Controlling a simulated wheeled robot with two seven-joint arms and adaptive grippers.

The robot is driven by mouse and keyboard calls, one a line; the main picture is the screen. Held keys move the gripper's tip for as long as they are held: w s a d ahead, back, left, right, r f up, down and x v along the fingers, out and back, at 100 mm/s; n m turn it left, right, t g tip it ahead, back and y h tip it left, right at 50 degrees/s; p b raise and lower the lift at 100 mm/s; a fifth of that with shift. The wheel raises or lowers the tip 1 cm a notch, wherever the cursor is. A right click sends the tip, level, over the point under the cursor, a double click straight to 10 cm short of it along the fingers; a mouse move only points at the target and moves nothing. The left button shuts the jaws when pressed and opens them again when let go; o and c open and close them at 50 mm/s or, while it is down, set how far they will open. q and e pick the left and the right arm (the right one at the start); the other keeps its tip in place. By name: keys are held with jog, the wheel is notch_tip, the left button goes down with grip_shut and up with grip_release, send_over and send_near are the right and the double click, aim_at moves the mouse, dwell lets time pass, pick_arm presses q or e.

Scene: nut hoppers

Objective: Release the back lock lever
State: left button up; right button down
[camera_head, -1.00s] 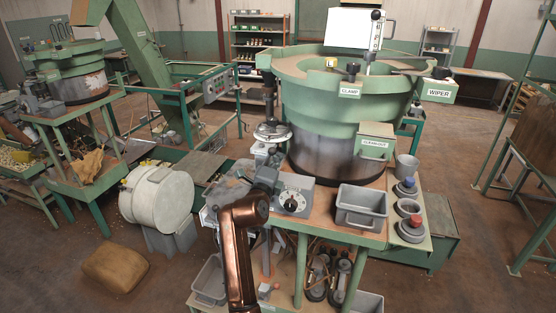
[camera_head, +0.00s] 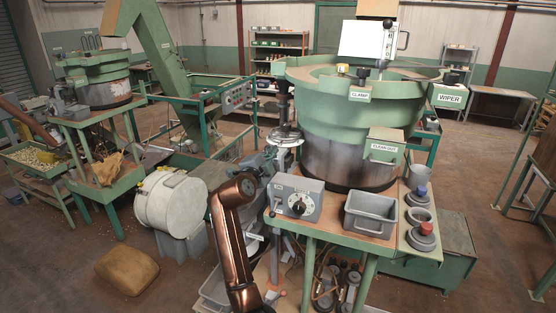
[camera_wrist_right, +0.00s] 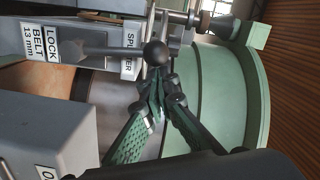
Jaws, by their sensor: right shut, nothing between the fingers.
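In the right wrist view, a dark lever rod with a round black ball knob (camera_wrist_right: 155,53) sticks out beside a grey block with a "LOCK BELT 13 mm" label (camera_wrist_right: 46,43). I cannot tell whether this is the back lock lever. My right gripper (camera_wrist_right: 158,82) has its green-padded fingers shut and empty, with the tips just below the ball knob in the picture; I cannot tell whether they touch it. In the head view, my copper right arm reaches to the left side of the green bowl machine (camera_head: 350,105), and its gripper is largely hidden among grey parts there.
A grey dial box (camera_head: 297,198), a grey bin (camera_head: 369,213) and red and blue knobs stand on the machine's front table. A "SPLITTER" label (camera_wrist_right: 130,56) is beside the lever.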

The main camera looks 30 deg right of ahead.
jog(key=w+a+n, duration=0.2)
jog(key=n, duration=0.1)
jog(key=shift+w+b, duration=0.3)
pick_arm(q)
jog(key=shift+w+f, duration=0.45)
jog(key=shift+w, duration=0.3)
pick_arm(e)
jog(key=shift+w+a+f+n, duration=0.1)
jog(key=shift+w+a+n, duration=0.2)
jog(key=shift+n, duration=0.25)
jog(key=shift+w+a+f+n, duration=0.1)
jog(key=shift+w+a+n, duration=0.05)
jog(key=shift+w+n, duration=0.35)
jog(key=shift+s, duration=0.15)
jog(key=b, duration=0.3)
send_near(266, 148)
jog(key=a, duration=0.2)
pick_arm(q)
jog(key=s+f, duration=0.2)
jog(key=s, duration=0.1)
jog(key=shift+s+f, duration=0.15)
jog(key=shift+f, duration=0.05)
pick_arm(e)
jog(key=shift+a+r, duration=0.15)
